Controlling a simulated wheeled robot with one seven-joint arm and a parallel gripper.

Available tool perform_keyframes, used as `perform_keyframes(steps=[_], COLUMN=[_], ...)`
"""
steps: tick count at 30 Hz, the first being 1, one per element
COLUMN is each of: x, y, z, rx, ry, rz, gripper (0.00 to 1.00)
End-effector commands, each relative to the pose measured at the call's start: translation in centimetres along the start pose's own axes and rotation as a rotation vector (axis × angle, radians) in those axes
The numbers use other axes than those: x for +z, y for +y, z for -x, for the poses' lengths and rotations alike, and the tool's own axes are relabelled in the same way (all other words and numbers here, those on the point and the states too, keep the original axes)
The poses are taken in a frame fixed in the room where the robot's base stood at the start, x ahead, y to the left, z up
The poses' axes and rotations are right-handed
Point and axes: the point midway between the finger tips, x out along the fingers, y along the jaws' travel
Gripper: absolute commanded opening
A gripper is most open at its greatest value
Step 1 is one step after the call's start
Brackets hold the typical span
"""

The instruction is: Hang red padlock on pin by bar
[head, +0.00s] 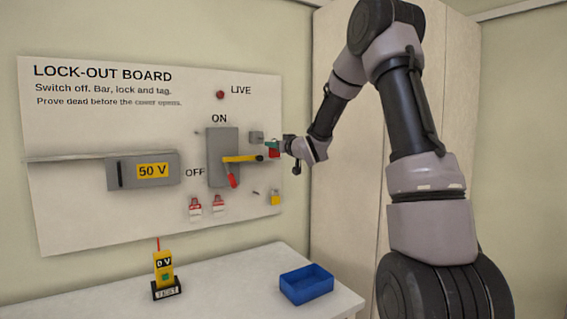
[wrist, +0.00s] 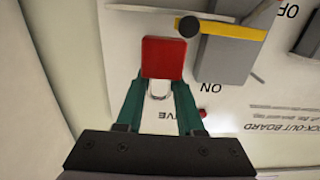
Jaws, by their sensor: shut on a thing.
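The red padlock (head: 273,153) is in my gripper (head: 272,145), in front of the board's right side. In the wrist view the padlock (wrist: 163,58) shows its square red body past the teal fingertips (wrist: 160,84), with its pale shackle between the fingers. My gripper is shut on it. The yellow bar (head: 238,159) lies across the grey switch (head: 218,150), its black round end beside the padlock. The bar also shows in the wrist view (wrist: 232,29), close to the padlock's upper right; touching or apart cannot be told. I cannot make out the pin.
A blue bin (head: 306,284) and yellow tester (head: 163,268) stand on the bench (head: 225,285).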

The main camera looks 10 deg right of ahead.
Motion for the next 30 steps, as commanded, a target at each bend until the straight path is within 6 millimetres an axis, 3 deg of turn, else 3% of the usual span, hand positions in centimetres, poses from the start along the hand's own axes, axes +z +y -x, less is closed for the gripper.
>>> perform_keyframes(steps=[3,6,30], x=[-1.5,-1.8,-1.3], y=[-0.7,-0.8,-0.7], z=[0.0,-0.1,-4.6], rx=[-0.005,-0.005,-0.004], ry=[0.002,0.000,0.000], rz=[0.000,-0.001,-0.001], gripper=[0.00,0.00,0.00])
